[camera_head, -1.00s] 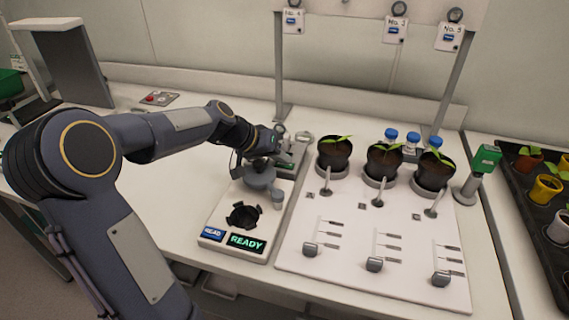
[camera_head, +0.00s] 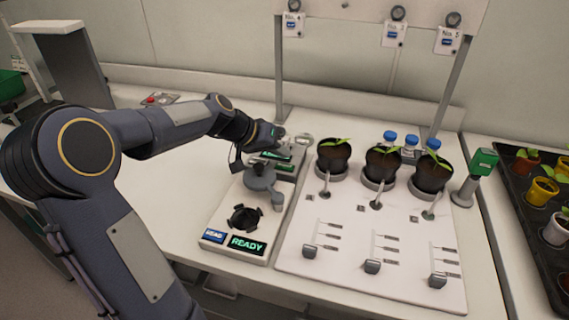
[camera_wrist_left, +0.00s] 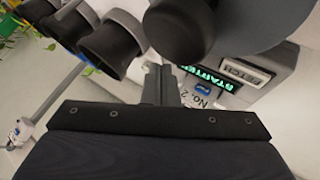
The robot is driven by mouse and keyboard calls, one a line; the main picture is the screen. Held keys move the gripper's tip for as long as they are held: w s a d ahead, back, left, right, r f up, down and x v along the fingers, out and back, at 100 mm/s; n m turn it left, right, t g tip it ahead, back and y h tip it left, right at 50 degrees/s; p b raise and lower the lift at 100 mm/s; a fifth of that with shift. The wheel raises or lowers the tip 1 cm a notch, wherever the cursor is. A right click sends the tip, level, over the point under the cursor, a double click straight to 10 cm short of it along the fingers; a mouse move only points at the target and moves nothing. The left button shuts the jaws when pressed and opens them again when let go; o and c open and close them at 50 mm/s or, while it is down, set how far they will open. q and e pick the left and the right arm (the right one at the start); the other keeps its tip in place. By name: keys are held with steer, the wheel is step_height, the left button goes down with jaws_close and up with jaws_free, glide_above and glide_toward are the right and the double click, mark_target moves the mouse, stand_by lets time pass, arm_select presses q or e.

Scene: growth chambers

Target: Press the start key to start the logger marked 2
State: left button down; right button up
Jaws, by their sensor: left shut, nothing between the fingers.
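The logger marked No. 2 is a pale box in the left wrist view (camera_wrist_left: 262,92), with a lit green display (camera_wrist_left: 207,79) that appears to read STARTED. Beside the display are a small framed label (camera_wrist_left: 247,72) and a No. 2 card (camera_wrist_left: 201,99). In the head view its green display (camera_head: 278,154) shows partly behind my gripper. My left gripper (camera_head: 279,135) is shut and empty, just above and beside this box; its fingers also show in the left wrist view (camera_wrist_left: 166,86). I cannot make out the start key or any contact. My right gripper is out of view.
A white station with a dark round holder (camera_head: 244,217) and a READY display (camera_head: 247,245) stands in front. Several potted seedlings (camera_head: 383,164) stand on a white board (camera_head: 340,228) to the right. A green-headed post (camera_head: 484,162) stands farther right.

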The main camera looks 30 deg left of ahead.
mark_target(280, 167)
arm_select(q)
step_height(280, 167, up, 4)
steer(key=shift+r+p, duration=0.1)
steer(key=shift+p, duration=1)
steer(key=s+d+r+g+y+p, duration=0.1)
steer(key=s+d+r, duration=0.1)
steer(key=s+d, duration=0.35)
steer(key=s+d+r+p, duration=0.1)
steer(key=s+d+r, duration=0.15)
steer(key=s, duration=0.65)
steer(key=s+d+f+p, duration=0.1)
steer(key=s+d+f, duration=0.1)
steer(key=s, duration=0.4)
steer(key=s+d+f+g, duration=0.1)
steer(key=s+d+f, duration=0.1)
steer(key=s, duration=0.5)
steer(key=shift+s+f+p, duration=0.25)
steer(key=shift+f+p, duration=0.15)
steer(key=shift+f, duration=0.1)
